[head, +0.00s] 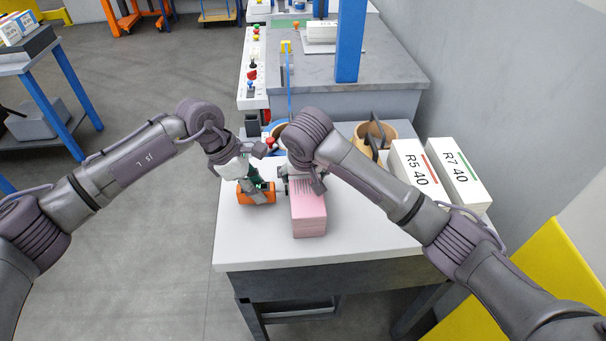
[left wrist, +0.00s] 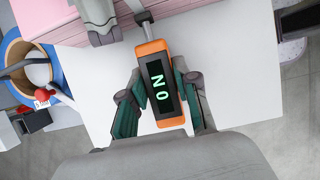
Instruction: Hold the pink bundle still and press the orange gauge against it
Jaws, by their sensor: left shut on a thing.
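The pink bundle (head: 309,216) stands on the white table, and its edge shows at the upper left of the left wrist view (left wrist: 40,22). My left gripper (head: 261,190) is shut on the orange gauge (left wrist: 151,47), just left of the bundle in the head view. The gauge's dark display shows a green 0 and N. Its grey stem (left wrist: 145,25) points toward the bundle's side; I cannot tell if the tip touches. My right gripper (head: 316,184) is at the top of the bundle. Its fingers are partly hidden by my wrist, so its grip is unclear.
The white table (head: 260,248) is clear in front of the bundle. White stacks marked R5 40 (head: 414,170) and R7 40 (head: 457,173) stand at its right. A tan round container (head: 384,131) is behind. A control panel (head: 249,88) stands beyond, and a yellow panel (head: 545,275) is at right.

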